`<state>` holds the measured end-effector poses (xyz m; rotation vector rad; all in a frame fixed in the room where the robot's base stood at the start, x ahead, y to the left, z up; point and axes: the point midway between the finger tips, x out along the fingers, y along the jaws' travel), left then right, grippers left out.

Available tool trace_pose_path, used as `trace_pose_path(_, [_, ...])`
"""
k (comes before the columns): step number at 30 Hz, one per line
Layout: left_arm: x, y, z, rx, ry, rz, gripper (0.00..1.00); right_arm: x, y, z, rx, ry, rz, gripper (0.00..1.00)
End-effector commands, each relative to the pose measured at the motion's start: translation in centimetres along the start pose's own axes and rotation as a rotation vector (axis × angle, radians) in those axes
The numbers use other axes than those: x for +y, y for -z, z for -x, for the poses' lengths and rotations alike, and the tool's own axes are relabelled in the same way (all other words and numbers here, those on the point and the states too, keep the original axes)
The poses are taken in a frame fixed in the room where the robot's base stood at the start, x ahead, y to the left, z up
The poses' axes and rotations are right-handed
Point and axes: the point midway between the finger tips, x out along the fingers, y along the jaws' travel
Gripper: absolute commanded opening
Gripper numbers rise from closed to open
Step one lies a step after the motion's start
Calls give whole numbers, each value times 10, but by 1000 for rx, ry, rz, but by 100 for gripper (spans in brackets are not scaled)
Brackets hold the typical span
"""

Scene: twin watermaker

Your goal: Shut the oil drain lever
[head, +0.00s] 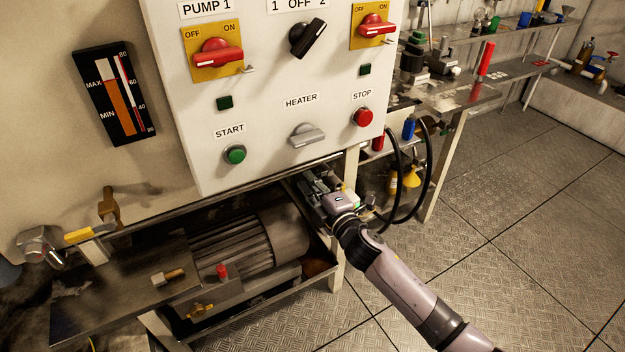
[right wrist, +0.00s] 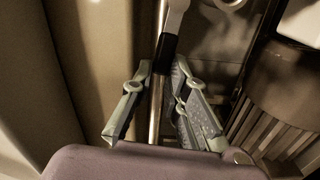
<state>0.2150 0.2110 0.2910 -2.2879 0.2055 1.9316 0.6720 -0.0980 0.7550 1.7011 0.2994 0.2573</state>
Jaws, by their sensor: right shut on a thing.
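My right gripper (head: 307,184) reaches in under the lower right edge of the white control panel, beside the finned motor. In the right wrist view its two fingers (right wrist: 161,70) close from both sides on a thin metal rod with a black sleeve (right wrist: 167,47). A flat grey metal end (right wrist: 176,15) continues above the sleeve. This rod may be the oil drain lever, but no label shows. In the head view the gripper and panel hide it. My left gripper is not in view.
The control panel (head: 265,125) overhangs the gripper. The finned motor (head: 235,245) lies left of it, and also shows in the right wrist view (right wrist: 285,125). Black hoses (head: 428,185) hang to the right. The metal floor (head: 480,260) at right is clear.

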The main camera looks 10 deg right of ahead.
Motion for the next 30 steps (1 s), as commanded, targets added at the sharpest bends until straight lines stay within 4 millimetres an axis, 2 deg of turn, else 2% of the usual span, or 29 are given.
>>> trace_pose_path(10, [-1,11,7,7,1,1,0,-8,-1,0,-1,-1,120,0])
trace_pose_path(25, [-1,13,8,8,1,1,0,-8,-1,0,-1,-1,134,0])
trace_pose_path(26, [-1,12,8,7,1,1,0,-8,-1,0,-1,-1,134,17])
trace_pose_path(30, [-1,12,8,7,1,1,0,-8,-1,0,0,-1,133,26])
